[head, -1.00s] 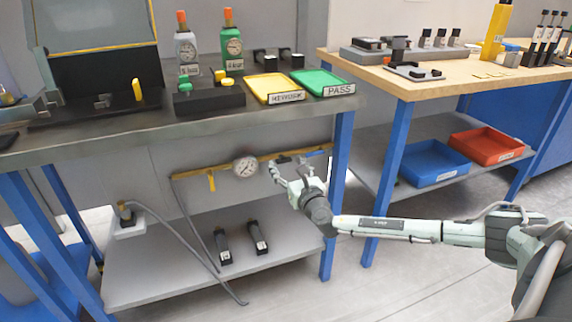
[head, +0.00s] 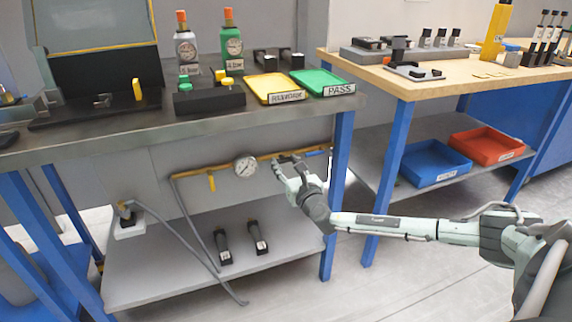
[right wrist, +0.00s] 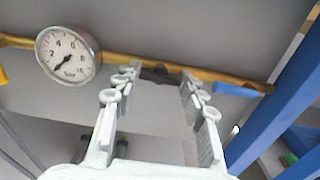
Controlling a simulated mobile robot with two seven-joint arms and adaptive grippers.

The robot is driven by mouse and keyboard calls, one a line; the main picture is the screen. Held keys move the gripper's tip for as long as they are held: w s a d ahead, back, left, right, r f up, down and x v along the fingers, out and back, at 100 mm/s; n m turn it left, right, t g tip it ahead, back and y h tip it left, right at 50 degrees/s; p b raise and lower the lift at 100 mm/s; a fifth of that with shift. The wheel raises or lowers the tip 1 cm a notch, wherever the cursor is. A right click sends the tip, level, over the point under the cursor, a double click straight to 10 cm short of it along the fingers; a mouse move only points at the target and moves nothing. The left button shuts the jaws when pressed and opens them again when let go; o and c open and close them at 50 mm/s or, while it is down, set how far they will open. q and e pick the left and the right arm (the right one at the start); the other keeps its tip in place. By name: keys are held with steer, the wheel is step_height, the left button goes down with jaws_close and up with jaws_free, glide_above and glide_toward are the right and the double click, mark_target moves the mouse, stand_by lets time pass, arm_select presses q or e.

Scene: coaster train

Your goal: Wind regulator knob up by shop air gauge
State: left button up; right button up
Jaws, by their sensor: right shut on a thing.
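The shop air gauge (head: 245,166) is a round white dial on the yellow pipe under the left bench. In the right wrist view the gauge (right wrist: 67,53) shows a bar scale, its needle pointing to the lower left near the low end. The dark regulator knob (right wrist: 160,74) sits on the pipe to the right of the gauge. My right gripper (head: 284,163) is at the knob, its fingers on either side, shut on it. The knob is mostly hidden by the gripper in the head view. My left gripper is not in view.
The yellow pipe (head: 208,168) runs along the wall, with a yellow handle (head: 211,183) left of the gauge and a blue handle (right wrist: 237,90) to the right. A blue table leg (head: 336,200) stands close right of my gripper. The grey lower shelf (head: 170,265) holds two black-ended devices.

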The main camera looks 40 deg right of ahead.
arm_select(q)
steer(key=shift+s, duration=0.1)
arm_select(e)
steer(key=shift+f, duration=0.1)
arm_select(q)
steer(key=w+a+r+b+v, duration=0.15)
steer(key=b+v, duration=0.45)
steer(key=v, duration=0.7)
arm_select(e)
steer(key=m, duration=1.4)
steer(key=shift+m, duration=0.7)
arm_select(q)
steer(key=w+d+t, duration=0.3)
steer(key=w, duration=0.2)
arm_select(e)
steer(key=shift+m, duration=1.8)
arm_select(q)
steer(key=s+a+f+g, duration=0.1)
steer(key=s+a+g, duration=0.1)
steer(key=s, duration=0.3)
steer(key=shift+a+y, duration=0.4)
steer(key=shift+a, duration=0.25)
arm_select(e)
steer(key=shift+m, duration=1.7)
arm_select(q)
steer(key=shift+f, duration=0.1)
